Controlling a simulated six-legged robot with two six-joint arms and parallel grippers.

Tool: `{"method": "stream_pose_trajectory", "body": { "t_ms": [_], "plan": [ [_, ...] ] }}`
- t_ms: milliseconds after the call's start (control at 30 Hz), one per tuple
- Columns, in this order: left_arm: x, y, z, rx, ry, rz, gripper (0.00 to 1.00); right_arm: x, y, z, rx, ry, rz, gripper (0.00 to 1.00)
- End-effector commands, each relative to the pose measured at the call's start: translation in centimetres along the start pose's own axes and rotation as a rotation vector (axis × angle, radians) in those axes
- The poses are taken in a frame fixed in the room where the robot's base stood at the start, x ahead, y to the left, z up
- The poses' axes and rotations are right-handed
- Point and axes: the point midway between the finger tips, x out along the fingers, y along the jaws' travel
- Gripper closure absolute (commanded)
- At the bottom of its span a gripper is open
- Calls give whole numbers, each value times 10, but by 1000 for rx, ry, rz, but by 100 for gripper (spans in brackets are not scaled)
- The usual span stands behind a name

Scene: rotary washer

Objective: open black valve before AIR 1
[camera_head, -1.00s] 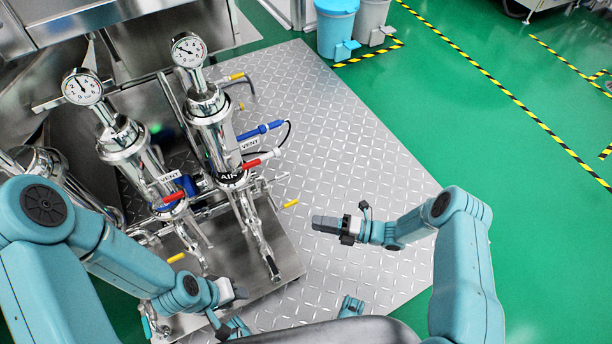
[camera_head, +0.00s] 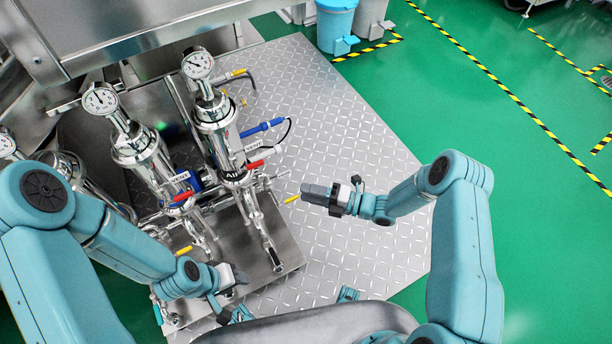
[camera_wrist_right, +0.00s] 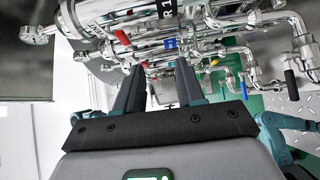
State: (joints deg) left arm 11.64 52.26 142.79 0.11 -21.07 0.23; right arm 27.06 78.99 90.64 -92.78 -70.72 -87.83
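The AIR filter housing (camera_head: 215,115) is an upright steel cylinder with a gauge on top and a black AIR label (camera_head: 234,175) low on it. In the right wrist view a label ending in "R 1" (camera_wrist_right: 167,11) shows at the top. Below the housing, a steel pipe valve has a black-tipped handle (camera_head: 275,258) pointing down toward me. A black handle also hangs at the right of the wrist view (camera_wrist_right: 291,85). My right gripper (camera_head: 308,192) is right of the pipes, apart from them; its fingers (camera_wrist_right: 158,85) are spread and empty. My left gripper (camera_head: 240,276) is low, left of the black handle; its fingers are unclear.
Red (camera_head: 255,165), blue (camera_head: 262,127) and yellow (camera_head: 292,199) handles stick out around the housing. A second gauge housing (camera_head: 140,150) stands to its left. The checkered metal floor plate (camera_head: 350,140) is clear to the right.

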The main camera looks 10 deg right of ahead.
Motion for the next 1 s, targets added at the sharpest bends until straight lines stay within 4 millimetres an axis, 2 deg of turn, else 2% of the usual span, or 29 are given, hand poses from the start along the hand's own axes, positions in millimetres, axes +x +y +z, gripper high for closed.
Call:
{"method": "stream_pose_trajectory", "body": {
  "t_ms": [33, 100, 400, 600, 1000],
  "plan": [
    [-8, 3, 0, 0, 0, 0, 55, 2, 11, 0, 14, -6, -4, 62],
    [-13, 4, 0, 0, 0, 0, 55, 5, 20, 2, 35, -19, -13, 62],
    [-29, 10, -1, 0, 0, 0, 55, 13, 47, 5, 119, -64, -41, 62],
    [-32, 12, -1, 0, 0, 0, 55, 15, 54, 5, 142, -78, -48, 62],
    [-32, 11, -1, 0, 0, 0, 55, 15, 54, 5, 145, -79, -49, 62]
  ]
}}
